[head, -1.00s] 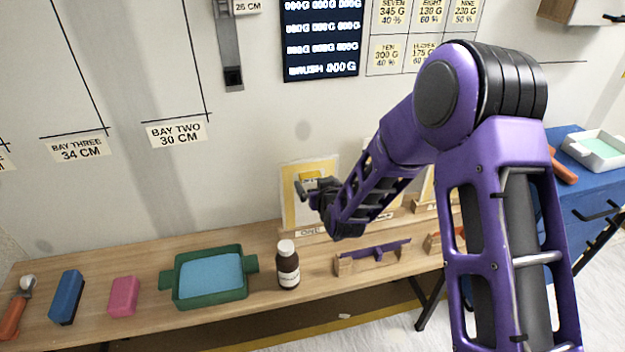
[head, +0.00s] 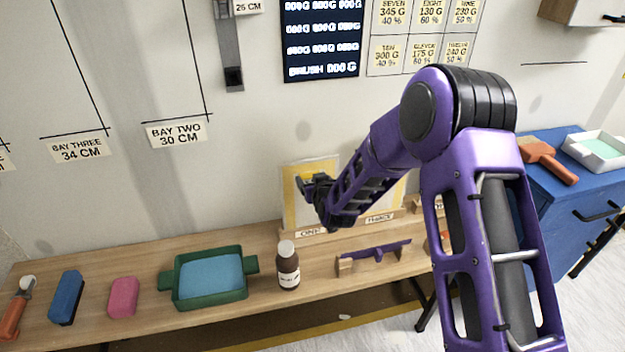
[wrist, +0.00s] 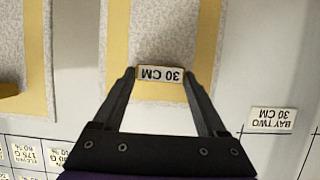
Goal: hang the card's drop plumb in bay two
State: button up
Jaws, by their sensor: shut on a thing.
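My gripper (wrist: 159,73) is shut on the yellow top piece with a 30 CM label (wrist: 160,75) of a drop (wrist: 165,35), which is speckled grey with yellow side bands. In the head view my gripper (head: 312,184) is in front of this drop (head: 290,207), which stands upright against the wall at the back of the bench. Whether the drop is lifted off its support I cannot tell. The BAY TWO 30 CM card (head: 177,133) is on the wall at upper left, below bay two's black lines. It also shows upside down in the wrist view (wrist: 271,120).
The bench (head: 130,260) holds a brown bottle (head: 288,268), green tray (head: 210,280), pink sponge (head: 123,297), blue block (head: 66,297) and a purple bar on wooden rests (head: 375,252). An orange-handled brush (head: 552,161) lies on the blue cabinet (head: 560,200). The wall below bay two is clear.

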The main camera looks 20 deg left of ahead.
jog(key=c, duration=0.5)
jog(key=shift+r+p, duration=1.25)
jog(key=shift+r, duration=2.3)
